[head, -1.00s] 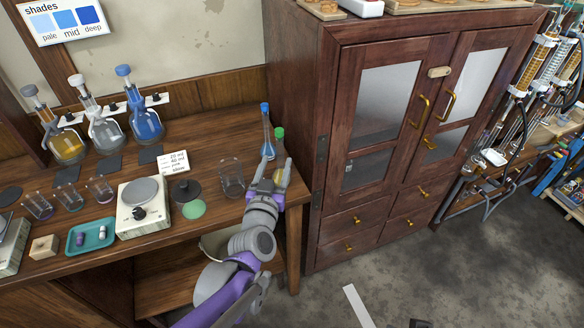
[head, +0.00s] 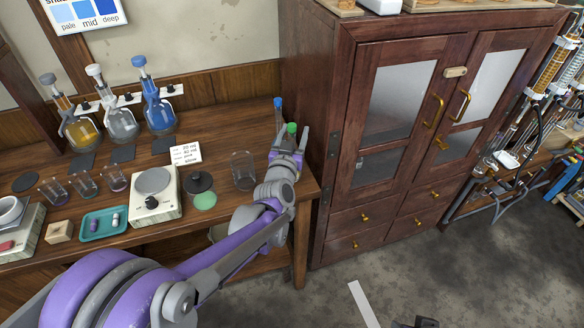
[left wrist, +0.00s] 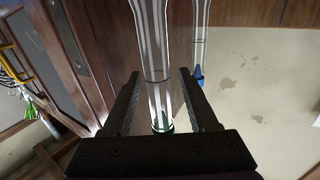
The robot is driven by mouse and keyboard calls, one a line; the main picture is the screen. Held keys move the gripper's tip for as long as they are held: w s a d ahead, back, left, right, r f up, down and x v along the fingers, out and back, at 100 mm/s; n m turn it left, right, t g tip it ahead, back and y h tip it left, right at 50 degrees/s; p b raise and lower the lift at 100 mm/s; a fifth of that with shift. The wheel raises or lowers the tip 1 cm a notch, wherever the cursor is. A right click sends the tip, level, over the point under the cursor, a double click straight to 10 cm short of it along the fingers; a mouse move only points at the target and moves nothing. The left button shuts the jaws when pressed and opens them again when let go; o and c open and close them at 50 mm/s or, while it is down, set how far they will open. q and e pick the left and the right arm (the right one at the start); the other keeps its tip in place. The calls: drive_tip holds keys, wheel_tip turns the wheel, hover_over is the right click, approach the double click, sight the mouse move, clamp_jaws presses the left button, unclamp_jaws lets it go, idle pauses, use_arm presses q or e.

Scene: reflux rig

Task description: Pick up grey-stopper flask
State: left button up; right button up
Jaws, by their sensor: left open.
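My left gripper (head: 287,148) is open at the right end of the bench, by two slim flasks. In the left wrist view, the clear neck of the green-stopper flask (left wrist: 158,90) lies between the open jaws. Its green stopper also shows in the head view (head: 291,128). The blue-stopper flask (head: 278,108) stands just behind. At the back left stand a yellow-filled flask with a grey-looking stopper (head: 80,130), a clear one with a paler stopper (head: 121,122) and a blue-filled one (head: 158,113). I cannot tell whether another grey-stopper flask is hidden behind my arm.
An empty beaker (head: 243,172) stands left of the gripper. A balance (head: 154,196), a teal tray (head: 103,224) and small beakers occupy the bench's front left. A tall wooden cabinet (head: 342,150) rises close to the gripper's right.

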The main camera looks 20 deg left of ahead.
use_arm(q)
clamp_jaws()
idle(1.4)
